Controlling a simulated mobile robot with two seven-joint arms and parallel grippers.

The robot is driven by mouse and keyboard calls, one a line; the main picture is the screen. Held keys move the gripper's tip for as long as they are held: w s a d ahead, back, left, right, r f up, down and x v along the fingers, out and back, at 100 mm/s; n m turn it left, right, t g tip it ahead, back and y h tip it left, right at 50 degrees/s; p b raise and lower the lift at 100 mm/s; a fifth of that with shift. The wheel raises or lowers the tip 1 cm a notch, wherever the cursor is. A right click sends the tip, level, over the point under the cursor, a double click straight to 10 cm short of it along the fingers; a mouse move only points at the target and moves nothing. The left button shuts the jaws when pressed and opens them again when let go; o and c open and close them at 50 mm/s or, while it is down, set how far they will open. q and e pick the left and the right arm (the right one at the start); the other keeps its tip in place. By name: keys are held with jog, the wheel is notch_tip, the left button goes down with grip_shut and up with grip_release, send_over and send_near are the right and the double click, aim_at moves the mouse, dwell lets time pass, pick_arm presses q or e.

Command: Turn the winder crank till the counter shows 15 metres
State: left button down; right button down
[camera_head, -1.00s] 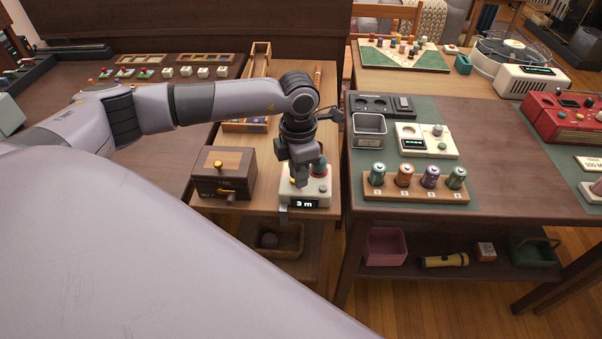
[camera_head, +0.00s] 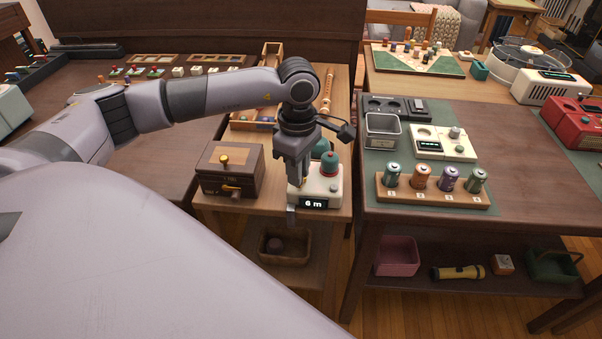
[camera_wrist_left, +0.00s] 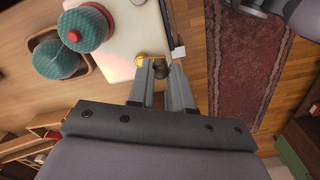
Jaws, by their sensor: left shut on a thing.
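The winder (camera_head: 328,188) is a cream box near the front edge of the light wooden table, and its dark counter (camera_head: 314,203) reads 6 m. My left gripper (camera_head: 302,186) points down over the winder's left side. It is shut on the crank, whose brass arm (camera_wrist_left: 150,56) and dark knob (camera_wrist_left: 161,68) show in the left wrist view; the fingers partly hide the knob. A teal yarn ball with a red part (camera_head: 330,163) sits on top of the winder, with a second teal ball (camera_wrist_left: 60,59) beside it.
A wooden box with a small drawer (camera_head: 229,170) stands just left of the winder. A dark table to the right holds a rack of several coloured cells (camera_head: 432,189) and a grey metal bin (camera_head: 382,131). A wooden bin (camera_head: 285,246) is on the shelf below.

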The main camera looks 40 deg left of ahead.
pick_arm(q)
jog(key=shift+a+m+b, duration=0.15)
jog(key=shift+m+b, duration=0.2)
jog(key=shift+m, duration=0.45)
jog(key=c, duration=1)
grip_release()
jog(key=shift+c, duration=0.2)
jog(key=shift+r, duration=3.65)
